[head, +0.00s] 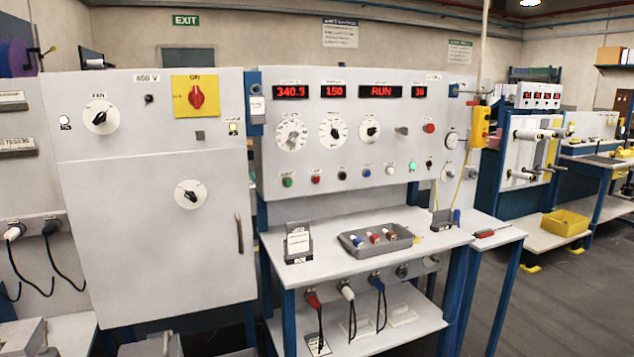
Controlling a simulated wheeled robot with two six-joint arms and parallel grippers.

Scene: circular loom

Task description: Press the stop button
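A control panel (352,145) stands upright behind a work table. Along its lower edge is a row of small buttons and lamps. A green button (287,182) is at the left end, with a red button (315,179) to its right. A larger red button (428,128) sits higher at the right. Labels are too small to read, so I cannot tell which is marked stop. The display (380,91) reads RUN. Neither of my grippers is in view.
A grey tray (349,247) with several coloured plugs and a small card holder (298,243) stand on the table below the panel. A large cabinet (150,250) with knobs is at the left. A yellow pendant (479,127) hangs at the right.

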